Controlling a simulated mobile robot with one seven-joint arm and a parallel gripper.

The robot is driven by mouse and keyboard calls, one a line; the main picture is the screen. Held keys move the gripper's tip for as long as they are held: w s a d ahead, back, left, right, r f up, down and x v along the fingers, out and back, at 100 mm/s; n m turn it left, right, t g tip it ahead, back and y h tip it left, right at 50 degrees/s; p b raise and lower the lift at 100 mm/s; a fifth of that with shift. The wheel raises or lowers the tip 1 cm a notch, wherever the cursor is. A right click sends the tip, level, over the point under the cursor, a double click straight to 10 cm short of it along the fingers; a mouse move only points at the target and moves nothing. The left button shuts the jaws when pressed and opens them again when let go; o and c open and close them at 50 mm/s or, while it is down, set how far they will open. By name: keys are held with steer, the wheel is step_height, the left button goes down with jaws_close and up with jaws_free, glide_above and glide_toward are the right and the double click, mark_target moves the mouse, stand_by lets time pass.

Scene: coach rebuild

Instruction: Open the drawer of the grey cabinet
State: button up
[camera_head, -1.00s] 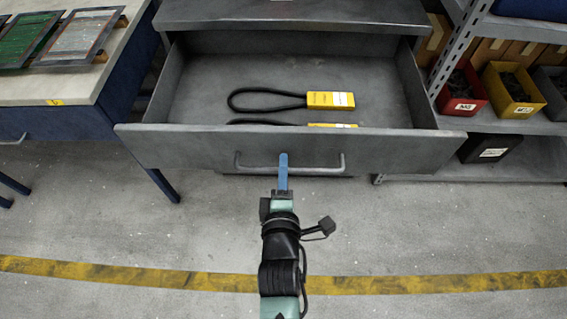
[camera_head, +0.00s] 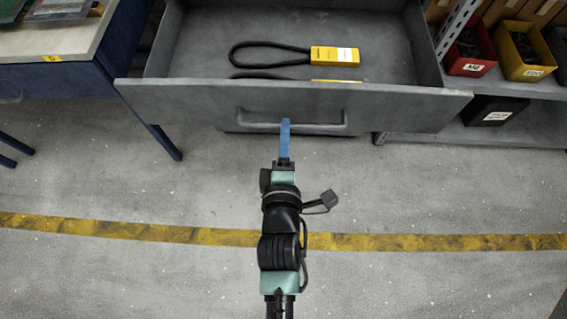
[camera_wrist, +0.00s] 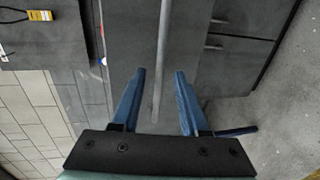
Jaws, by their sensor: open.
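The grey cabinet's drawer stands pulled out in the head view, its front panel (camera_head: 200,105) across the upper middle and its inside showing. Its bar handle (camera_head: 240,118) runs along that front. In the wrist view the handle (camera_wrist: 162,50) passes as a long bar between my two blue fingers. My gripper (camera_head: 285,122) is open, with its fingertips at the middle of the handle; it also shows in the wrist view (camera_wrist: 160,72). The fingers stand apart on either side of the bar. A black belt with a yellow sleeve (camera_head: 335,56) lies in the drawer, with another partly hidden behind the front.
A blue-legged workbench (camera_head: 60,75) stands to the left. On the right, a grey shelf holds a red bin (camera_head: 470,67), a yellow bin (camera_head: 524,72) and a black bin (camera_head: 492,117). The floor in front is clear, crossed by a yellow line (camera_head: 400,242).

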steer(key=v, duration=0.9)
steer(key=shift+s, duration=0.15)
